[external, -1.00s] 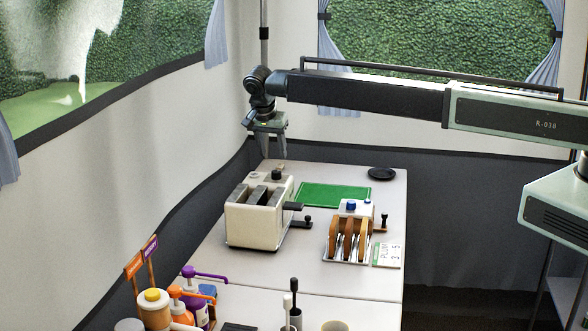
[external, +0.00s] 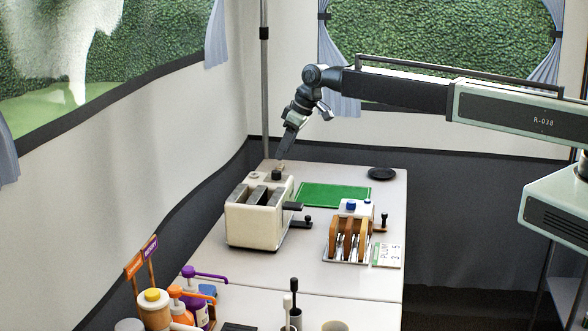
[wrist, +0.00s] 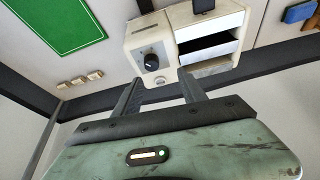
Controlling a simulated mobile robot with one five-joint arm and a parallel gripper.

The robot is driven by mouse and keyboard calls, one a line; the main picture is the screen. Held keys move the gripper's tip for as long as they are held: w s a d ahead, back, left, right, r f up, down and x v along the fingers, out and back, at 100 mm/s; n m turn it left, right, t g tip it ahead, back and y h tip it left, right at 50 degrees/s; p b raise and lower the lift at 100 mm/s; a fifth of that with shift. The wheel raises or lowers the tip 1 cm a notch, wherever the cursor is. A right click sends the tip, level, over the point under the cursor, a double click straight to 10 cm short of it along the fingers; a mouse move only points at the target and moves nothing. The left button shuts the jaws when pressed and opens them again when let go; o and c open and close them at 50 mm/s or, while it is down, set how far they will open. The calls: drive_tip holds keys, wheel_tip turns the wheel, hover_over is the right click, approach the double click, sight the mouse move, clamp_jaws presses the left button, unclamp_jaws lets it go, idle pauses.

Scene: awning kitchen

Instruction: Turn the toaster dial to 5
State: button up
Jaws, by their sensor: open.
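The cream toaster (external: 252,228) with dark slots stands on the pale counter, left of the middle in the external view. In the wrist view the toaster (wrist: 135,40) is at the top centre. Its round black dial (wrist: 151,62) with a pale mark sits on the face turned to my camera; I cannot read its setting. My gripper (external: 281,156) hangs tilted just above the toaster's far end in the external view. In the wrist view my gripper (wrist: 159,80) is open and empty, with one finger on each side below the dial, seemingly apart from it.
A green mat (external: 333,195) and a black disc (external: 382,174) lie behind and to the right. A wooden rack (external: 348,240) and a lettered card (external: 387,254) are right of the toaster. Small beige blocks (wrist: 80,80) lie nearby. The wall is close on the left.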

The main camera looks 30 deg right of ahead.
sight(276, 171)
drive_tip(key=b+x, duration=0.2)
drive_tip(key=d+b+x, duration=0.1)
drive_tip(key=b+x, duration=0.2)
drive_tip(key=w+b+x, duration=0.1)
drive_tip(key=b+x, duration=0.1)
drive_tip(key=x, duration=0.1)
drive_tip(key=shift+d+f, duration=0.1)
drive_tip(key=shift+d, duration=0.1)
clamp_jaws()
